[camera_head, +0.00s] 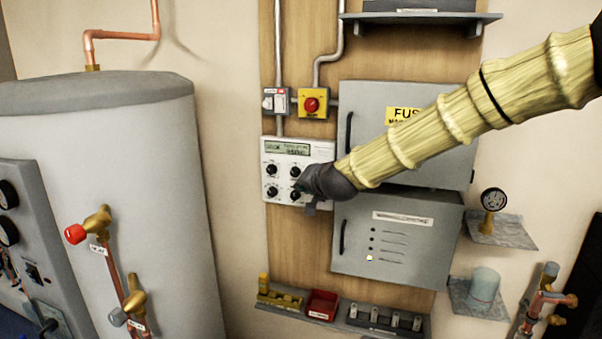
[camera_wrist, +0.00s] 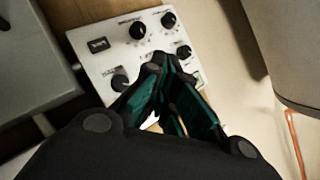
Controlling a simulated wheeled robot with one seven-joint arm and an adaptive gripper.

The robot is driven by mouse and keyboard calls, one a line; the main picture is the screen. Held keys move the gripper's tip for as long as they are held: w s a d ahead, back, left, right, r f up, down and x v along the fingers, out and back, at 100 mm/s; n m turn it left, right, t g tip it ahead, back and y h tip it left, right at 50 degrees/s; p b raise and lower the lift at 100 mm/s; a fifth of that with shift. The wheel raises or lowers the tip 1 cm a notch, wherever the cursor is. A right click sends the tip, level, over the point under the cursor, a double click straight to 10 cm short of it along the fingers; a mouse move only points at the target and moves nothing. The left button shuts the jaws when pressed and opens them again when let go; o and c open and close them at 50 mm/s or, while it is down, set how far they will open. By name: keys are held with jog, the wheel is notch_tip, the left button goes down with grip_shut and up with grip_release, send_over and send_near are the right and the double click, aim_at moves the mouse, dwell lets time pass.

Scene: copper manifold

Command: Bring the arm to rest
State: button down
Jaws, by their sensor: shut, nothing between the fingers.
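My arm reaches in from the right in the head view and ends in my dark gripper (camera_head: 308,190), which is in front of the lower part of a white control panel (camera_head: 325,151). The panel has a small green display and several black knobs. In the wrist view my gripper (camera_wrist: 158,72) is shut with nothing between its fingers. Its tips overlap the panel (camera_wrist: 105,68) close to the knobs, near the lower knob (camera_wrist: 121,80). Whether the tips touch the panel or a knob I cannot tell. Part of the panel's lower right is hidden behind my gripper.
Grey fuse boxes (camera_head: 402,237) stand right of the panel, partly behind my arm. A yellow box with a red button (camera_head: 312,104) is above it. Below is a shelf with a red bin (camera_head: 322,305). A large grey tank (camera_head: 150,190) stands left.

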jog(key=s+d+f+n+g+h, duration=0.1)
jog(key=s+d+f+g, duration=0.15)
jog(key=s+f, duration=0.8)
jog(key=s+d+f+g+h+b, duration=0.15)
jog(key=s+d+f, duration=0.25)
jog(key=f, duration=1.4)
jog(key=s+d+f+n+g+p, duration=0.1)
jog(key=s+d+f+g, duration=0.15)
jog(key=s+f, duration=0.85)
jog(key=s+d+f+g, duration=0.1)
jog(key=s+d+f, duration=0.1)
jog(key=s+f, duration=0.35)
jog(key=s+d+f+n+g+h+b, duration=0.1)
jog(key=s+d+f, duration=0.1)
jog(key=s+f, duration=0.3)
jog(key=s+d+f+g, duration=0.1)
jog(key=s+d+f, duration=0.25)
jog(key=f, duration=0.25)
jog(key=s+d+f+g, duration=0.1)
jog(key=s+d+f, duration=0.1)
jog(key=s, duration=0.8)
jog(key=s+d+f+n+g+h, duration=0.1)
jog(key=s+d+f+g, duration=0.1)
jog(key=s, duration=0.8)
jog(key=shift+d+f+n+b, duration=0.3)
jog(key=shift+d+f, duration=0.05)
jog(key=shift+d, duration=0.35)
